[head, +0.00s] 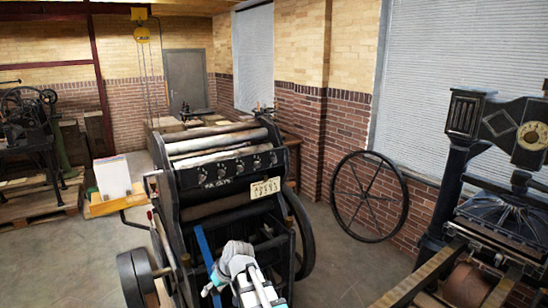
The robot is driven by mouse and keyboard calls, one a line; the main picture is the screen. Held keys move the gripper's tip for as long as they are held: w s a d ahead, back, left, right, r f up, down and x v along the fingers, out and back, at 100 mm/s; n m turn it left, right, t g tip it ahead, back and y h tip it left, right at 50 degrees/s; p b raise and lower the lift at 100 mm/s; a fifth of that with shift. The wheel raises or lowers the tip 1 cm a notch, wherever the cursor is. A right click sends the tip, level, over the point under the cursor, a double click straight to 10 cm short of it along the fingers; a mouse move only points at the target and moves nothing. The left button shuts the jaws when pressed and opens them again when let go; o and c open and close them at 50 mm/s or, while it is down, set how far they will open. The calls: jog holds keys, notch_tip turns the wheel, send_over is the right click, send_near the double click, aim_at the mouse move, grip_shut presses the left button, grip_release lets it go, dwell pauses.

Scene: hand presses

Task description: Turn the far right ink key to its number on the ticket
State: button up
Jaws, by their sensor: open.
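The black press (185,205) stands in front of me. A row of several small round ink keys runs across its dark upper front bar. The far right ink key (273,159) is at the right end of this row. Its pointer and any numbers around it are too small to read. The cream ticket (265,188) is fixed below the right part of the row. It bears dark marks that I cannot read. Part of my arm shows at the bottom, below the keys and apart from them. I cannot make out my gripper.
A large spoked wheel (369,196) leans at the brick wall. Another press (500,215) stands at right. Open floor (335,262) lies between the presses.

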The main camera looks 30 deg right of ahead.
jog(key=w+d+r+t+y+p, duration=0.15)
jog(key=w+d+r+t, duration=0.25)
jog(key=w+d+r, duration=0.4)
jog(key=m+t+h+p, duration=0.4)
jog(key=t+h+p, duration=0.25)
jog(key=t, duration=0.35)
send_near(275, 161)
jog(key=s, duration=0.3)
jog(key=shift+d+y, duration=0.15)
jog(key=shift+y, duration=0.15)
jog(key=shift+w, duration=0.15)
jog(key=w, duration=1.3)
jog(key=shift+w, duration=0.3)
grip_shut()
